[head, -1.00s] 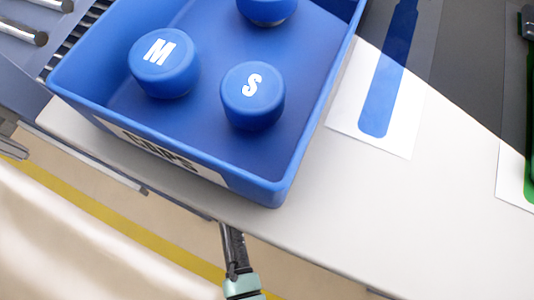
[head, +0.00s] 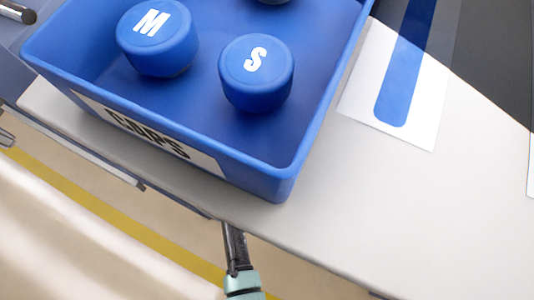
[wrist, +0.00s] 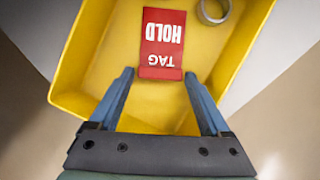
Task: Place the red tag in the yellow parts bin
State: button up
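In the wrist view, the yellow parts bin (wrist: 84,75) lies below my gripper. The red tag (wrist: 160,54), with white "HOLD" and "TAG" lettering upside down in the picture, is inside the bin's outline and appears to lie on its floor. My gripper (wrist: 158,74) is open. Its two fingers reach over the bin, with the tips apart on either side of the tag's near edge. I see no finger clamped on the tag. The bin and the tag do not show in the head view.
A silver ring (wrist: 213,10) lies in the yellow bin at upper right. The head view shows a blue "CAPS" bin (head: 283,178) with blue caps on a pale bench (head: 390,220). A white card (head: 415,115) with a blue shape lies beside it; the bench front is clear.

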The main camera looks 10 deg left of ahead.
jog(key=shift+r, duration=0.35)
jog(key=p+v, duration=0.4)
jog(key=v, duration=0.3)
